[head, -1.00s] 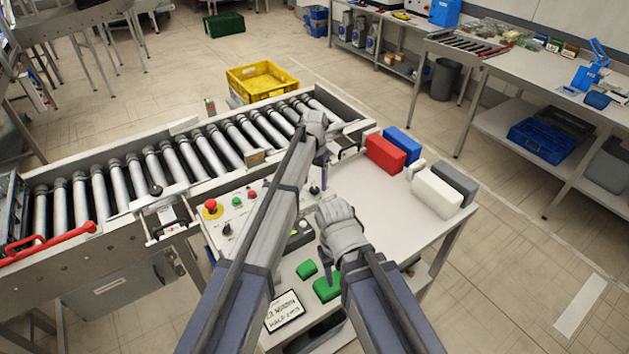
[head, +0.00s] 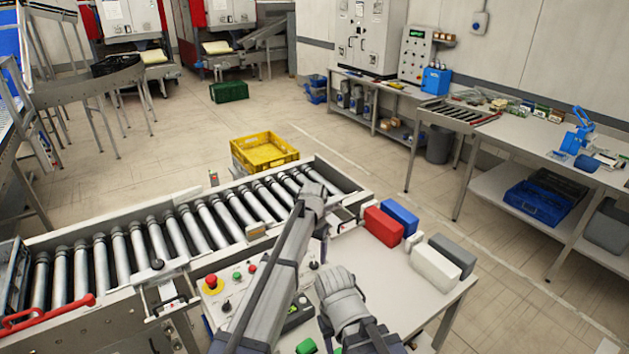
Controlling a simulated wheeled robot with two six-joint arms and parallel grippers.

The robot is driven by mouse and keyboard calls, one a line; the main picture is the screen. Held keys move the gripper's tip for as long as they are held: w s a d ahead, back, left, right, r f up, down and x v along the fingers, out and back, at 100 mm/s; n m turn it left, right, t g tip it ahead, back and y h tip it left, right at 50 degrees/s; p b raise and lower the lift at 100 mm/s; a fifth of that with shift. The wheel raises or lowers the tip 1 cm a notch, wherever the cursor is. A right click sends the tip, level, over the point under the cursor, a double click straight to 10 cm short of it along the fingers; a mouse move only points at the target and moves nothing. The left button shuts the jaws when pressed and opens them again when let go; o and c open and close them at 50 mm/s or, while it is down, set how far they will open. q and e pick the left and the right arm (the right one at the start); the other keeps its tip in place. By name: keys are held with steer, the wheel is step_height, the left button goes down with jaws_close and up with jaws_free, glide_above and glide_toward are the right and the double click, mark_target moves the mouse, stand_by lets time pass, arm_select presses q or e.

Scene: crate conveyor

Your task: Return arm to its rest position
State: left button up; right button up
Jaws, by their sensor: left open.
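My left arm reaches up from the bottom of the head view, and its wrist is in front of the roller conveyor's near rail. My left gripper (head: 322,228) points down beside the rail, open, with nothing seen in it; its fingers are small and partly hidden. My right arm is folded lower, over the control table, with its wrist end (head: 338,288) above the table's near part. The fingers of the right gripper are hidden behind its wrist.
The roller conveyor (head: 170,243) crosses the left side. The table (head: 385,275) carries a red block (head: 383,227), a blue block (head: 401,217), a white block (head: 435,268), a grey block (head: 452,255) and a red stop button (head: 211,282). A yellow crate (head: 264,152) stands beyond the conveyor.

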arm_select(q)
steer(key=s+a+f+b, duration=0.1)
steer(key=s+f, duration=0.1)
steer(key=s, duration=0.8)
steer(key=s+a+f+n+b, duration=0.1)
steer(key=s+a+f+b, duration=0.1)
steer(key=s, duration=0.8)
steer(key=s+a+f+n+y+b, duration=0.1)
steer(key=s+a+b, duration=0.1)
steer(key=s, duration=0.8)
steer(key=shift+s+a+f, duration=0.25)
steer(key=shift+f, duration=0.15)
arm_select(e)
step_height(320, 180, down, 6)
steer(key=shift+s, duration=0.15)
arm_select(q)
steer(key=shift+f, duration=0.1)
arm_select(e)
steer(key=shift+f, duration=0.1)
arm_select(q)
steer(key=shift+w, duration=0.1)
